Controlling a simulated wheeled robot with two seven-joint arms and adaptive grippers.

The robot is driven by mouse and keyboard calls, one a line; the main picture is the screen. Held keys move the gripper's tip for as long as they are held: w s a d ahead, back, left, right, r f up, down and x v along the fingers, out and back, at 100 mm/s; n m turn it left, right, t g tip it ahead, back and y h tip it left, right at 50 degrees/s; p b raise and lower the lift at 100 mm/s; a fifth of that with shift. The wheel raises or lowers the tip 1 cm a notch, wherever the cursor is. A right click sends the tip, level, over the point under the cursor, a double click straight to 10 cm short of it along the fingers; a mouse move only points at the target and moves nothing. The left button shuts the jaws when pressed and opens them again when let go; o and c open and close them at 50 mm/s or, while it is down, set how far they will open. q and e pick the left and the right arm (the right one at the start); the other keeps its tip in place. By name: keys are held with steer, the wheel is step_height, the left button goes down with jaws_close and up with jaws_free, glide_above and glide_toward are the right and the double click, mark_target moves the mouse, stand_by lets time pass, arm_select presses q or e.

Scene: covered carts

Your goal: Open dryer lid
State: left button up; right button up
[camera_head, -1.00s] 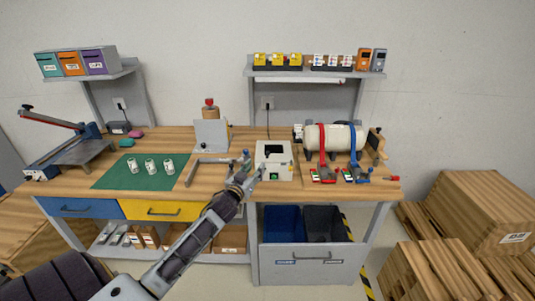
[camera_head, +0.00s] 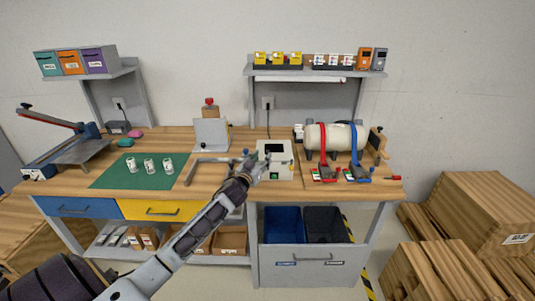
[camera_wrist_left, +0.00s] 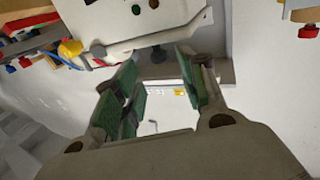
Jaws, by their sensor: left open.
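The dryer looks to be the small white box (camera_head: 278,172) on the bench, with a dark window in its top and a green mark on its front. Its lid looks closed. My left gripper (camera_head: 262,160) is at the box's left side and covers part of it. In the left wrist view the open gripper (camera_wrist_left: 158,62) has green-padded fingers spread apart. A white panel (camera_wrist_left: 120,20) with a grey bent bar (camera_wrist_left: 160,38) lies just beyond the fingertips. I cannot tell whether they touch. My right gripper is not in view.
A white cylinder with red and blue straps (camera_head: 335,137) stands close right of the box. A grey angled frame (camera_head: 208,165) and a green mat (camera_head: 130,172) with white cans lie left. A drawer unit (camera_head: 308,265) with bins is below. Wooden crates (camera_head: 490,210) stand right.

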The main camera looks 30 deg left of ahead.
mark_target(267, 153)
arm_select(q)
steer(key=shift+w+a+b, duration=0.15)
steer(key=shift+w+b, duration=0.05)
steer(key=shift+w, duration=0.5)
steer(key=shift+w+a+b, duration=0.1)
steer(key=shift+w+b, duration=0.1)
steer(key=shift+w, duration=0.5)
steer(key=shift+w+a+b, duration=0.2)
steer(key=shift+w+b, duration=0.15)
steer(key=shift+w, duration=1.45)
steer(key=shift+a, duration=0.1)
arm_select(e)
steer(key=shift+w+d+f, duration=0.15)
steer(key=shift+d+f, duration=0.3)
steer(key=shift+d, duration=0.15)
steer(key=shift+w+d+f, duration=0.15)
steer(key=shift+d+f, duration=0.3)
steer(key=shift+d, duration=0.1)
arm_select(q)
steer(key=shift+w, duration=0.1)
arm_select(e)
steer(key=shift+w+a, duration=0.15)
arm_select(q)
jaws_close()
